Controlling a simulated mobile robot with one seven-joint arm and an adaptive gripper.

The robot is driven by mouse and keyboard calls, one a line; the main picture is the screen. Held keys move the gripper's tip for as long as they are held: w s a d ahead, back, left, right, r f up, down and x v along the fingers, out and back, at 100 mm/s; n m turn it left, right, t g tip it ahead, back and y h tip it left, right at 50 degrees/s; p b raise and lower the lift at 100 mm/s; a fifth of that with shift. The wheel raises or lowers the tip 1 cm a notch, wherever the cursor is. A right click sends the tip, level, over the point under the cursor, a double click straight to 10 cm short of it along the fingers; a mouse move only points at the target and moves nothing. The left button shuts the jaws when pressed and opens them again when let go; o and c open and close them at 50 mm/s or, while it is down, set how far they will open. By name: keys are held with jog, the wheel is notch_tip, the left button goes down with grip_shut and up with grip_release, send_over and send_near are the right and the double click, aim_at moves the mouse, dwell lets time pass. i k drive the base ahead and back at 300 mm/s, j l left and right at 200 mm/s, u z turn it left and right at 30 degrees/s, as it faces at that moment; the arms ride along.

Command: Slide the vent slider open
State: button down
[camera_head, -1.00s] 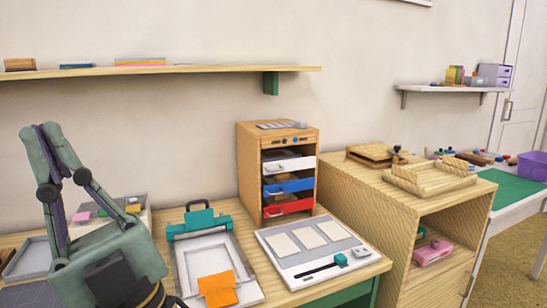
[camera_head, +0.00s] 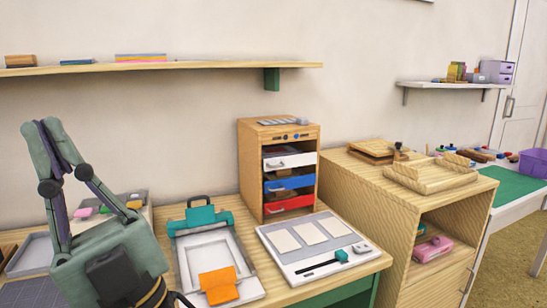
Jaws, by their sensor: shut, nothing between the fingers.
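My gripper (camera_head: 40,127) is at the far left, raised in front of the desk with its green fingers pointing up. Its fingertips are together and nothing shows between them. A wooden drawer cabinet (camera_head: 247,180) stands on the desk, to the right of my gripper and apart from it. A grey slatted piece (camera_head: 283,121) lies on its top and may be the vent. A white board (camera_head: 285,258) in front of the cabinet has a dark slot with a teal knob (camera_head: 342,255) at its right end. I cannot tell which part is the vent slider.
A teal-clamped white tray (camera_head: 183,260) with an orange piece stands between my gripper and the board. A wooden side cabinet (camera_head: 400,208) stands at the right. A wall shelf (camera_head: 200,66) runs above the desk.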

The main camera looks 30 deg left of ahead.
aim_at(300, 121)
jog(key=i+l, duration=0.3)
jog(key=i, duration=0.15)
jog(key=i+l, duration=0.65)
jog(key=i, duration=0.3)
jog(key=i+j, duration=0.75)
